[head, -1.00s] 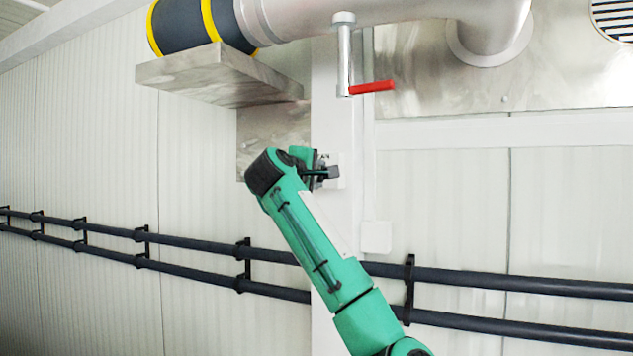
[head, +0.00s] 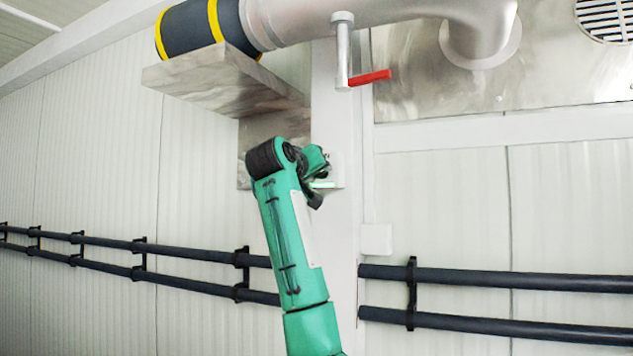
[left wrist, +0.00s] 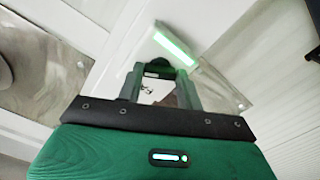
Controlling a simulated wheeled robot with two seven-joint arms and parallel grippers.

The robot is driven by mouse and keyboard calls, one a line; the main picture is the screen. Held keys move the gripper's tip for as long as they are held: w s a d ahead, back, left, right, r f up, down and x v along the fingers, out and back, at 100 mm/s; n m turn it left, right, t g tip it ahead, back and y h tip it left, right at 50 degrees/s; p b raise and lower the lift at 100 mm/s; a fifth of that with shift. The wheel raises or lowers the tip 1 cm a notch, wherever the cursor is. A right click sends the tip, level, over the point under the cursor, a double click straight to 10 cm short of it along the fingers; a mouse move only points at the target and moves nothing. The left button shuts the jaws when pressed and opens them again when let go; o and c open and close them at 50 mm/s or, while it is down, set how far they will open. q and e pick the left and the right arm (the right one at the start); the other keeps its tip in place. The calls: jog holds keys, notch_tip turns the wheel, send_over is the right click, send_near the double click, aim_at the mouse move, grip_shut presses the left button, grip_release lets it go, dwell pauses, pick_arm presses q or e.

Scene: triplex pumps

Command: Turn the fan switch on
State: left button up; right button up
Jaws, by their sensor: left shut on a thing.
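The fan switch is a pale plate (head: 336,172) on the white post, largely hidden behind my left gripper in the head view. My left gripper (left wrist: 160,72) is at the plate, with a finger on each side of a dark knob (left wrist: 158,63). It is shut on this knob. In the head view my left gripper (head: 316,192) is turned, and its fingertips are hard to make out. My right gripper is not in view.
A grey valve stem with a red handle (head: 370,77) hangs above the switch. A metal shelf (head: 225,80) juts out at upper left under a large duct. Two dark pipes (head: 480,279) run along the wall below. A small white box (head: 376,239) sits lower right of the switch.

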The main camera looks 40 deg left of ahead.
pick_arm(q)
jog(key=shift+f+m+b, duration=0.15)
jog(key=shift+m+b, duration=0.6)
jog(key=shift+m, duration=1.95)
jog(key=o, duration=1)
jog(key=shift+s, duration=0.1)
